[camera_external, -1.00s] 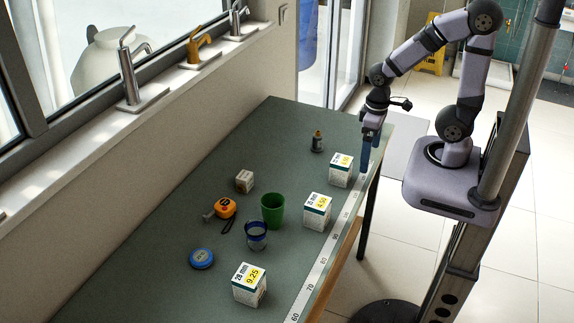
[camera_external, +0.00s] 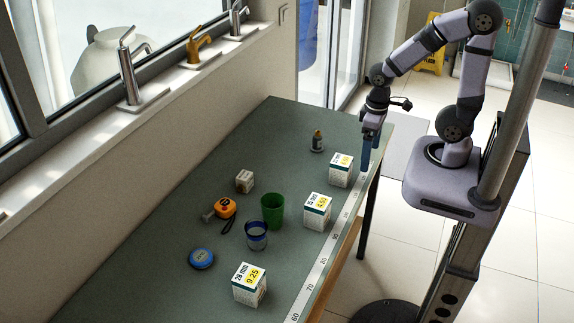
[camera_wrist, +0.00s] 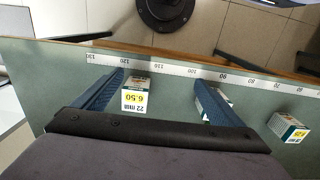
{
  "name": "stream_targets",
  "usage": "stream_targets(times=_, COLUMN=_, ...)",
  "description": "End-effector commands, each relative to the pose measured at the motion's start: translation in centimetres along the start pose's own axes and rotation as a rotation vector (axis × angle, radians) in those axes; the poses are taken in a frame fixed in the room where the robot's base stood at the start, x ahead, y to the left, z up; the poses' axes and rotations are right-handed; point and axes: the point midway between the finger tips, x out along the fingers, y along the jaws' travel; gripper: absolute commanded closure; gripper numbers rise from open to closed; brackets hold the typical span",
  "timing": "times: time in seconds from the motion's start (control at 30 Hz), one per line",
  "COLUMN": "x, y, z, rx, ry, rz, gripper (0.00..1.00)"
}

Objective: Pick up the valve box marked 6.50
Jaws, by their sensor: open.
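The valve box marked 6.50 (camera_wrist: 134,97) is white with a yellow price label and also reads 22 mm. In the external view it is the farthest box (camera_external: 341,170) near the table's right edge, its label too small to read surely. My gripper (camera_external: 367,157) is just right of and beyond it there, fingers pointing down. In the wrist view my gripper (camera_wrist: 160,82) is open, and the box shows between its two blue fingers, nearer the left one. I cannot tell whether the fingers are at the box's height; nothing is held.
A box marked 4.50 (camera_external: 316,211) and one marked 9.25 (camera_external: 249,284) stand along the same edge. A green cup (camera_external: 272,210), a blue-rimmed cup (camera_external: 256,236), an orange tape measure (camera_external: 225,208) and a small dark bottle (camera_external: 317,141) stand farther left.

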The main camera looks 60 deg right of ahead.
Motion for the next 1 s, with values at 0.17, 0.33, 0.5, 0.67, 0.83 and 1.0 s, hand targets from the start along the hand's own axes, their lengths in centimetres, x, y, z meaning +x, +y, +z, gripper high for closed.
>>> stream_targets(times=0.17, x=0.0, y=0.0, z=0.0, rx=0.000, ry=0.000, rz=0.000, gripper=0.28)
stream_targets(times=0.33, x=0.0, y=0.0, z=0.0, rx=0.000, ry=0.000, rz=0.000, gripper=0.28)
stream_targets(times=0.5, x=-0.6, y=0.0, z=-0.1, rx=0.000, ry=0.002, rz=0.000, gripper=0.28)
stream_targets(times=0.67, x=-2.4, y=0.0, z=-0.1, rx=0.000, ry=0.006, rz=0.000, gripper=0.28)
stream_targets(times=0.83, x=-4.6, y=0.0, z=-0.2, rx=0.000, ry=0.006, rz=0.000, gripper=0.28)
stream_targets(times=1.0, x=-4.2, y=0.3, z=0.3, rx=-0.120, ry=-0.066, rz=0.050, gripper=0.28)
